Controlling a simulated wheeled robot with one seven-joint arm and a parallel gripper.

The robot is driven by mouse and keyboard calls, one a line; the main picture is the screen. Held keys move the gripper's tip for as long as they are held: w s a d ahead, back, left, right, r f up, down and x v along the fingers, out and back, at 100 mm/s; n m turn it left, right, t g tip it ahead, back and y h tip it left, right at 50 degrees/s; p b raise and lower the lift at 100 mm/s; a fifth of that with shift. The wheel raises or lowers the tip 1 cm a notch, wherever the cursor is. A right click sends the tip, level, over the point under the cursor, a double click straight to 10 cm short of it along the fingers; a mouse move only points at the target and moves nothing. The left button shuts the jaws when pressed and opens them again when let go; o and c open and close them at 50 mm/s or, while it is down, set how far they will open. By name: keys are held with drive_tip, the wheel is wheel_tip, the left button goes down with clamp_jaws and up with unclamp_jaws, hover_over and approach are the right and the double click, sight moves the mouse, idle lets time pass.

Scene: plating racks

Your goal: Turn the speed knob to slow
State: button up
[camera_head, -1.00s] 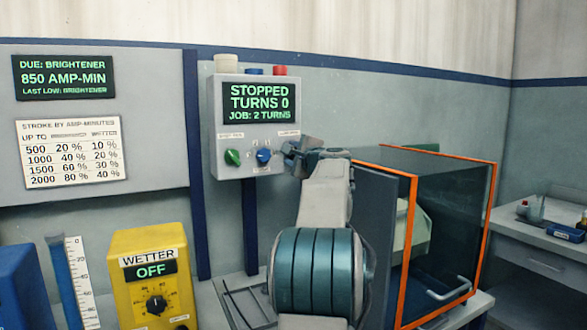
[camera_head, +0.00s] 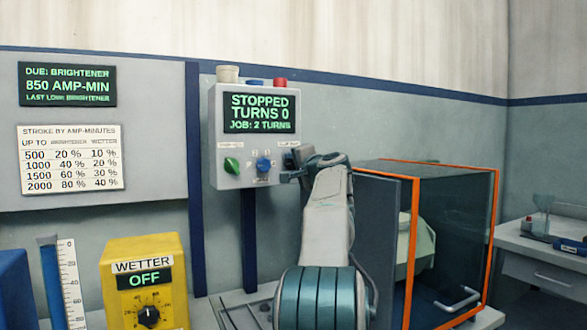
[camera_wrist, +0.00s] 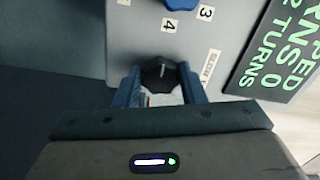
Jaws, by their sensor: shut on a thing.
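A black knob (camera_wrist: 158,72) shows in the wrist view beside a small, partly legible label (camera_wrist: 211,66). My gripper (camera_head: 290,167) is at the right of the box's front and hides this knob in the head view. In the wrist view my gripper (camera_wrist: 160,88) is shut on the black knob, one finger on each side. The knob's pointer setting is unclear.
An orange-framed enclosure (camera_head: 415,240) stands right of my arm. A yellow wetter unit (camera_head: 120,250) reading "OFF" is at lower left. Buttons, one red (camera_head: 280,83), sit on top of the box. A bench (camera_head: 540,255) is at far right.

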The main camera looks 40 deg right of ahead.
idle(0.3)
drive_tip(key=o, duration=1)
drive_tip(key=shift+s, duration=0.15)
drive_tip(key=b+v, duration=0.2)
drive_tip(key=v, duration=1.1)
drive_tip(key=shift+s+a+b, duration=0.1)
drive_tip(key=shift+s+b, duration=0.15)
drive_tip(key=shift+b, duration=0.05)
